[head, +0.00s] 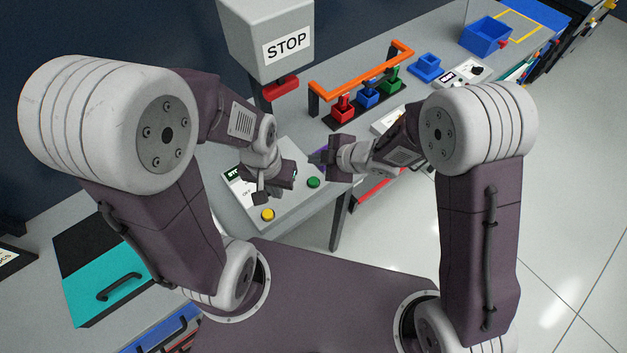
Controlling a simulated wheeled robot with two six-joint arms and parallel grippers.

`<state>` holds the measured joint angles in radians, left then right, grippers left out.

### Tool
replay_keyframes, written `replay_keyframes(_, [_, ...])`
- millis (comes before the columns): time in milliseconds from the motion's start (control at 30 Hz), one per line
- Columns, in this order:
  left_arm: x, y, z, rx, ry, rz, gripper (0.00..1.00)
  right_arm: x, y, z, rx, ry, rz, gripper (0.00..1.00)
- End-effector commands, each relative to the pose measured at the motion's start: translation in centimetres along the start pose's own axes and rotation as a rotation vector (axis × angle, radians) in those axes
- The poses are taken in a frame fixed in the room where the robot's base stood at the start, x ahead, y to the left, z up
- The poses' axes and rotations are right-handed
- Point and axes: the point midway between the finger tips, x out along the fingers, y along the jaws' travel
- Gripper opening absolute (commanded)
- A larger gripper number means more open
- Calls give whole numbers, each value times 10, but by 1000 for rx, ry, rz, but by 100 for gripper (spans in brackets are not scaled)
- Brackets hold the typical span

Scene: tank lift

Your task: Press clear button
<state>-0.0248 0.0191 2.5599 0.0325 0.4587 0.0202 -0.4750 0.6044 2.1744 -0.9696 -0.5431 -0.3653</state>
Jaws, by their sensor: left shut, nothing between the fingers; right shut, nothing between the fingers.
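A light grey control panel (295,212) lies on the table in the middle of the head view. It carries a yellow button (267,214) near its front edge and a green button (313,182) on its right side. Lettering at its left is partly hidden, and I cannot read which button is marked clear. My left gripper (259,197) is shut and empty, over the panel just above the yellow button in the picture; contact cannot be told. My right gripper (312,158) is shut and empty, near the panel's far right edge, beyond the green button.
A grey box marked STOP (262,40) with a red part below stands behind the panel. An orange rail (360,70) spans red, blue and green blocks at the right. A blue bin (486,36) stands farther back. A teal case (120,265) is at the left.

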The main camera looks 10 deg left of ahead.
Motion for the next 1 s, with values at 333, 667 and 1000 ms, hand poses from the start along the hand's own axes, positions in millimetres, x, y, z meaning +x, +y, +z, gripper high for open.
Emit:
replay_keyframes(333, [55,-1,6,0,0,0,0,39,-29,29,1,0,0,0])
replay_keyframes(667, [75,-2,8,0,0,0,0,55,-40,40,0,0,0,0])
replay_keyframes(1000, [73,-1,8,0,0,0,0,54,-39,39,0,0,0,0])
